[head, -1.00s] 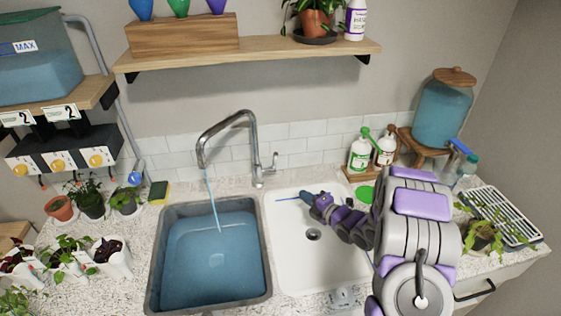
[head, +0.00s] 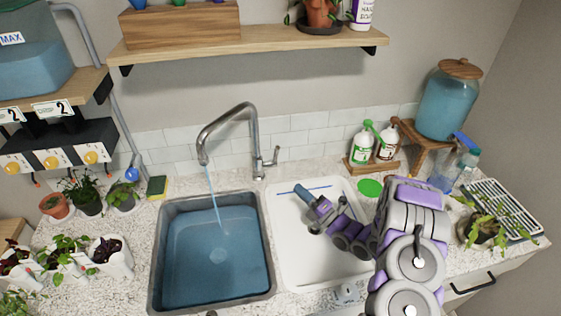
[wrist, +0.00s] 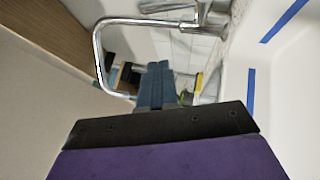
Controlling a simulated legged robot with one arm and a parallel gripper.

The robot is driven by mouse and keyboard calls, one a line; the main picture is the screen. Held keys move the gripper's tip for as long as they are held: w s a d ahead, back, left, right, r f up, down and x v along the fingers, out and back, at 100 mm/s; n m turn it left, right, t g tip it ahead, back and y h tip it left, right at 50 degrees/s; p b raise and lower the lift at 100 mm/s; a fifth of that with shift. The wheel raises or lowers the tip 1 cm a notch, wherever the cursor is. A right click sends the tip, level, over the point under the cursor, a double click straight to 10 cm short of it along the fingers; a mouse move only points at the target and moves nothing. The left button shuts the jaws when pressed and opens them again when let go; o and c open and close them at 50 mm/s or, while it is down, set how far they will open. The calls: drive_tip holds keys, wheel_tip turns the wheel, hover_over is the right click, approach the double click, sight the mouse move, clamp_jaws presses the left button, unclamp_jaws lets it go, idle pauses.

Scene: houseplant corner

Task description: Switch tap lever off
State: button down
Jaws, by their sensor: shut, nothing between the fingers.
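The chrome tap (head: 232,140) stands behind the sinks, with water running from its spout into the grey basin (head: 160,255). Its small lever (head: 275,157) sticks up on the right side of the tap base. In the wrist view the tap (wrist: 98,50) shows sideways as a bent chrome pipe beyond my fingers. My gripper (head: 300,190) is over the white sink, to the right of and in front of the lever, and apart from it. Its blue fingers show closed together and empty in the wrist view (wrist: 155,85).
The white sink (head: 290,265) lies under my arm, with blue strips on it. Soap bottles (head: 361,146) stand behind it on the right, near a glass dispenser (head: 447,105). A sponge (head: 157,187) and potted plants (head: 88,200) are left. A shelf (head: 250,42) hangs above.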

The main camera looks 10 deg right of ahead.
drive_tip(key=w+a+r+b, duration=0.1)
drive_tip(key=w+a+r, duration=0.1)
drive_tip(key=w, duration=0.3)
drive_tip(key=w+a+r+b, duration=0.1)
drive_tip(key=w+a+r, duration=0.1)
drive_tip(key=w, duration=0.4)
drive_tip(key=shift+w, duration=0.3)
drive_tip(key=shift+a, duration=0.1)
